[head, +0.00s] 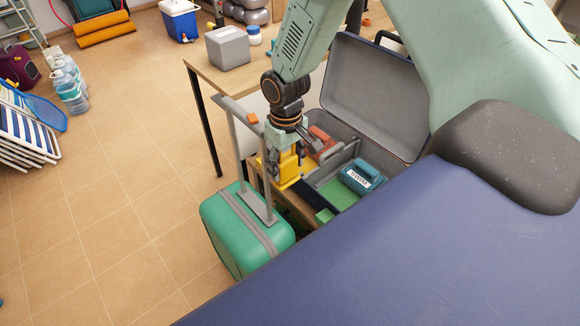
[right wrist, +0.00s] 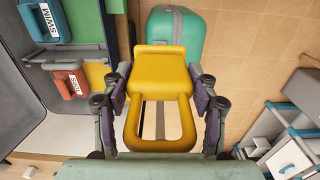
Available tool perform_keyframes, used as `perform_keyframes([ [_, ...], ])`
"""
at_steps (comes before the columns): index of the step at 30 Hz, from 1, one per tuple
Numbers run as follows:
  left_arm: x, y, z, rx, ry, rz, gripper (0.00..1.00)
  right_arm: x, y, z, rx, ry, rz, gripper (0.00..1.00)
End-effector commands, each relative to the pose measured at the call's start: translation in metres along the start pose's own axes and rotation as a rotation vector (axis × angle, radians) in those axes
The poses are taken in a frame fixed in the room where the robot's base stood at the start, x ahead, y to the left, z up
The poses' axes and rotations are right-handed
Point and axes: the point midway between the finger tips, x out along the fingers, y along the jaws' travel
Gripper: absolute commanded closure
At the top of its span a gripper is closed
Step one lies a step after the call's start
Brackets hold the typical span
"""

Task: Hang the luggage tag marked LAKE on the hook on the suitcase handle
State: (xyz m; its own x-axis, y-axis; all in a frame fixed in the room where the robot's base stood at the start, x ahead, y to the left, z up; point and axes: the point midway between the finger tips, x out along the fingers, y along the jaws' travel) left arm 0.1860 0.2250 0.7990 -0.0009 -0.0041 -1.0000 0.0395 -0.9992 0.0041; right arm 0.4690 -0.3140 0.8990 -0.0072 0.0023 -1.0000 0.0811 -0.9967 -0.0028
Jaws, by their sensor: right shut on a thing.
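My right gripper (head: 291,153) is shut on a yellow tag (head: 283,172), a thick block with a looped handle. The right wrist view shows the yellow tag (right wrist: 163,68) between the fingers (right wrist: 165,92), its loop towards the palm. No lettering shows on its visible faces, so I cannot tell if it reads LAKE. The green suitcase (head: 230,235) stands on the floor with its grey pull handle (head: 230,106) raised; the tag is just right of it in the head view. An orange piece (head: 252,118) sits at the handle's end; I cannot make out a hook shape. My left gripper is not visible.
A grey box (head: 228,48) stands behind. The tiled floor left of the suitcase is clear.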

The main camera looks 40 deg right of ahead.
Motion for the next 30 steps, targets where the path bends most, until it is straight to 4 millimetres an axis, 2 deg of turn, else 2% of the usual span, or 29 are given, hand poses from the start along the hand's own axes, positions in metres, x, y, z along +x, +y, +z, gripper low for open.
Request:
perform_keyframes([
  [23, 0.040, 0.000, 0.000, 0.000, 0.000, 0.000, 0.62, 0.004, 0.000, -0.041, 0.001, 0.002, 0.000, 0.71],
  [30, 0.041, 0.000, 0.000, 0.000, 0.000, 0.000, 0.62, 0.007, 0.000, -0.050, 0.000, 0.002, 0.000, 0.71],
])
